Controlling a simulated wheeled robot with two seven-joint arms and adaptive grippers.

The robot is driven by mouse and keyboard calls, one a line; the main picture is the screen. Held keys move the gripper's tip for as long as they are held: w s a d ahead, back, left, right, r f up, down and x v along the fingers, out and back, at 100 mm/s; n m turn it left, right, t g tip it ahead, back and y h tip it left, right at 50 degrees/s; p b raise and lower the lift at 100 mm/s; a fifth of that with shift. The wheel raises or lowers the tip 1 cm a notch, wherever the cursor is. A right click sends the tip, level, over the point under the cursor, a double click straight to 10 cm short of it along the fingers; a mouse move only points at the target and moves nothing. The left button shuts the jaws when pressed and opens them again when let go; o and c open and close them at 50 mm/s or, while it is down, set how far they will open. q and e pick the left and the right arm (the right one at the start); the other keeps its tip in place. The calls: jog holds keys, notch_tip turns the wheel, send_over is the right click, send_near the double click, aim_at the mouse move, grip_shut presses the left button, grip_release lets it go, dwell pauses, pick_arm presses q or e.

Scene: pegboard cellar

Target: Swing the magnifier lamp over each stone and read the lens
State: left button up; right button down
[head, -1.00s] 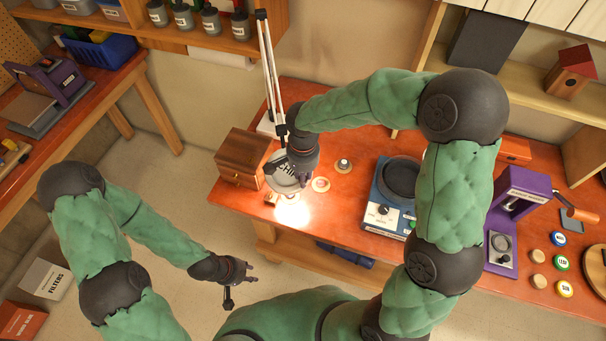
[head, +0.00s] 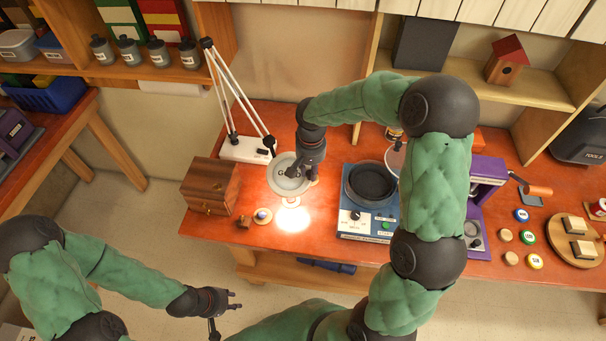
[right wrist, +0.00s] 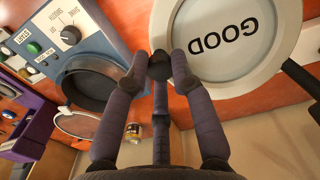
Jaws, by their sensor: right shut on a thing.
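The magnifier lamp stands on a white base (head: 245,150) with thin white arms. Its round pale-rimmed lens (head: 290,178) hangs over the bench, and a bright pool of light falls just in front of it. In the right wrist view the lens (right wrist: 225,38) reads GOOD, upside down. My right gripper (right wrist: 160,66) is shut on the lamp's dark knob at the lens rim. A dish with a blue-grey stone (head: 262,215) lies uncovered left of the light. A pale ring-shaped dish (head: 292,202) shows partly below the lens rim. My left gripper (head: 235,300) is open and empty, off the bench's front edge.
A wooden drawer box (head: 210,187) stands left of the lens, with a small wooden cube (head: 244,221) beside it. A blue machine (head: 370,199) with a dark bowl stands to the right. Round coloured tokens (head: 522,215) and a purple device (head: 487,172) lie further right.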

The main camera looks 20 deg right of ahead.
jog(key=c, duration=1.1)
grip_release()
jog(key=shift+o, duration=0.2)
notch_tip(320, 180, up, 12)
